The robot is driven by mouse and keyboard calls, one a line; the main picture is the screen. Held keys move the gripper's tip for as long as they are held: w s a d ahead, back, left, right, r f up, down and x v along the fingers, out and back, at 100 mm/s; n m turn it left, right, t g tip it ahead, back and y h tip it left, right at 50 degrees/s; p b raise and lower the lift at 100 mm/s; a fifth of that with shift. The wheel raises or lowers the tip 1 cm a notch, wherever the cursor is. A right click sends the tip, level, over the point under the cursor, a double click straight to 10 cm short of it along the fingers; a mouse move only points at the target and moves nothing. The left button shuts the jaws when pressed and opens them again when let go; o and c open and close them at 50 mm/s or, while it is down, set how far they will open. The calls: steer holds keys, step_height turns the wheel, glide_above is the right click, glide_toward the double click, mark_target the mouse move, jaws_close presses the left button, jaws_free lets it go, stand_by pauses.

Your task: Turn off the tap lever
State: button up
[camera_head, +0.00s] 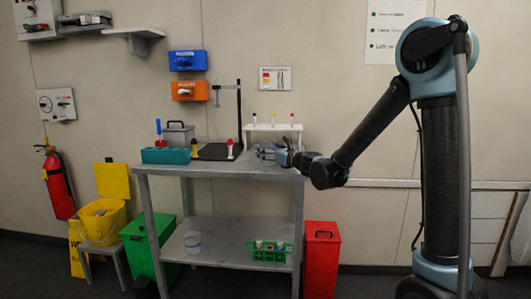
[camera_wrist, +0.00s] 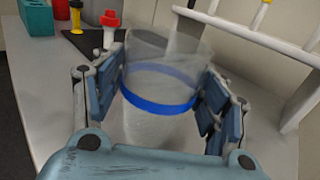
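No tap lever can be made out in either view. A dark stand (camera_head: 239,112) on the table holds a small clear piece (camera_head: 217,93) by a side arm; whether it has a tap is too small to tell. My gripper (camera_head: 276,152) is at the right end of the tabletop. In the wrist view my gripper (camera_wrist: 162,98) has its pads against both sides of a clear cup with a blue band (camera_wrist: 158,106). The cup's base is partly hidden by my gripper; I cannot tell whether it touches the table.
The grey table (camera_head: 220,170) bears a teal box (camera_head: 166,156), a red-topped bottle (camera_head: 230,149) and a white rack (camera_head: 272,128) behind my gripper. A cup and a green rack (camera_head: 270,255) are on the lower shelf. Red (camera_head: 322,262) and green bins flank the table.

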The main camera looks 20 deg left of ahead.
steer(key=shift+r, duration=0.15)
steer(key=v, duration=1.2)
steer(key=shift+d, duration=0.15)
